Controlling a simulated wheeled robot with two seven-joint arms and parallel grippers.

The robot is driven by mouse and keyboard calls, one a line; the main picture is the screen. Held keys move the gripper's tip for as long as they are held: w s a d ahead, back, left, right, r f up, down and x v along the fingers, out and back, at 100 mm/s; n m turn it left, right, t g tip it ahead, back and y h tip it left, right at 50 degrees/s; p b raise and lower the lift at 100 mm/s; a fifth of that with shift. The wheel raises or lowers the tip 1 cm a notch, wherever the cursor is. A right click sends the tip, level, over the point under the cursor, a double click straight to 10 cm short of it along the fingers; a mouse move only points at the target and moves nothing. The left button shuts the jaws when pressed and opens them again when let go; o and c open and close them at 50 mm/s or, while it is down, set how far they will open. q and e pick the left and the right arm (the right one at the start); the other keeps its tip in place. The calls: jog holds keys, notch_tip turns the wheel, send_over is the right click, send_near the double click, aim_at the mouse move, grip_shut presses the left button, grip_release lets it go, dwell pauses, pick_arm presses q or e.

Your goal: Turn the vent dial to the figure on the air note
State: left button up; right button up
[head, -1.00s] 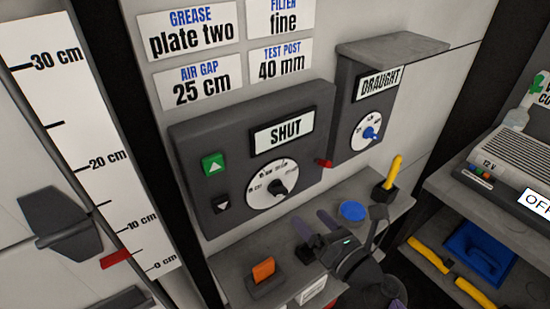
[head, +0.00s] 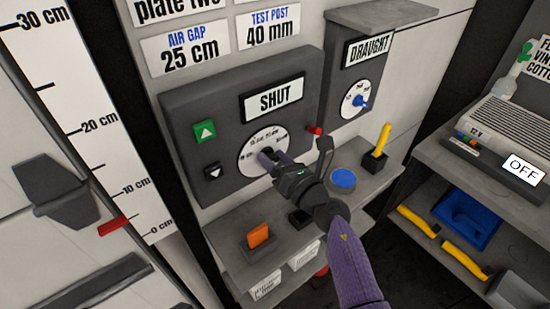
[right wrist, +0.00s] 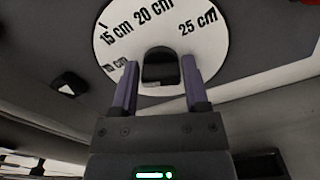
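The vent dial (head: 250,148) is a white disc on a dark grey box under a "SHUT" display (head: 273,101). In the right wrist view the dial (right wrist: 205,55) shows marks including 15 cm, 20 cm and 25 cm around a black knob (right wrist: 158,68). I cannot tell which mark the knob points to. The air note (head: 191,50) reads "AIR GAP 25 cm". My right gripper (head: 266,159) is at the dial, partly covering it. In the right wrist view its open fingers (right wrist: 159,70) stand either side of the knob, with visible gaps. My left gripper is out of view.
The box has a green up button (head: 204,131), a black down button (head: 213,171) and a red knob (head: 314,130). A draught dial (head: 355,98) sits to the right. A shelf below holds an orange block (head: 258,235), a blue disc (head: 342,178) and a yellow handle (head: 382,140).

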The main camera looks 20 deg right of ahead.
grip_shut()
